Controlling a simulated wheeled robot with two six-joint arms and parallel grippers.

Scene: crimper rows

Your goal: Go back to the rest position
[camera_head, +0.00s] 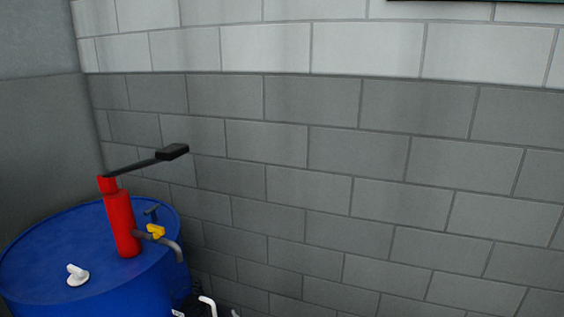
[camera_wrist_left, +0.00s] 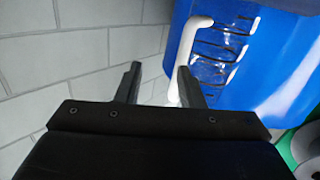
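My left gripper (camera_wrist_left: 160,85) shows in the left wrist view. Its two dark fingers stand apart, with the grey block wall and part of a white curved pipe (camera_wrist_left: 187,40) seen past the gap. Nothing is clearly held between them. The pipe's lower end is partly covered by the right-hand finger; I cannot tell whether they touch. Neither gripper shows in the head view, and my right gripper is in no view.
A blue drum (camera_head: 50,245) stands at lower left in the head view, with a red hand pump (camera_head: 121,222), black lever (camera_head: 145,162) and yellow-handled spout (camera_head: 155,232). The wrist view shows a blue surface (camera_wrist_left: 285,60) with black wire.

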